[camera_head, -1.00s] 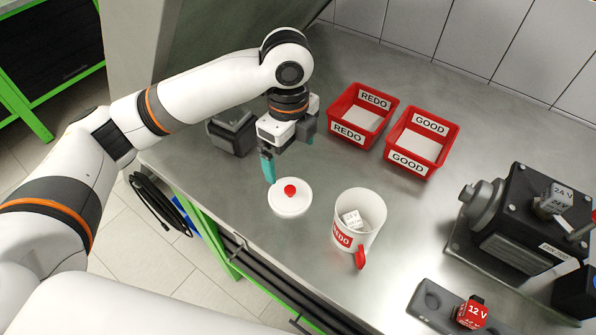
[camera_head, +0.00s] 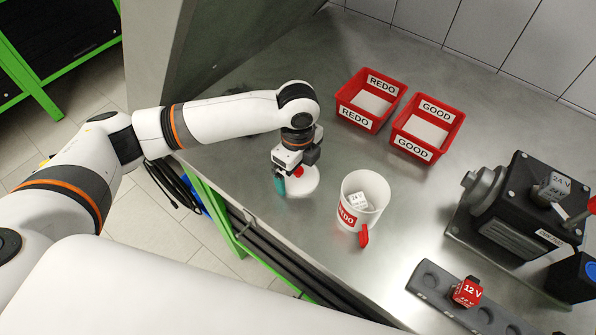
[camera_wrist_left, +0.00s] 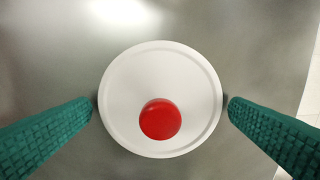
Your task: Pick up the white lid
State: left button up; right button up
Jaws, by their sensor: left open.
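The white lid (camera_head: 304,184) is a round disc with a red knob. It lies on the metal bench, left of the white mug. My left gripper (camera_head: 289,184) is over the lid in the head view and hides part of it. In the left wrist view the lid (camera_wrist_left: 128,90) sits between the two green fingers, with its red knob (camera_wrist_left: 160,119) facing the camera. The left gripper (camera_wrist_left: 162,108) is open, with a finger on each side of the lid. I cannot tell whether the fingers touch the rim. My right gripper is not in view.
The white mug (camera_head: 352,188) marked REDO, with a white cube (camera_head: 357,200) inside, stands right of the lid. Red REDO (camera_head: 353,123) and GOOD (camera_head: 411,150) bins stand behind. A dark pump (camera_head: 518,213) and a grey holder with a red 12 V cube (camera_head: 467,292) are at right.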

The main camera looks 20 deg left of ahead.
pick_arm(q)
jog(key=c, duration=0.6)
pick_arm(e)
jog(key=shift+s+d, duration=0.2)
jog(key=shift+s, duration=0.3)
pick_arm(q)
jog(key=shift+o, duration=0.2)
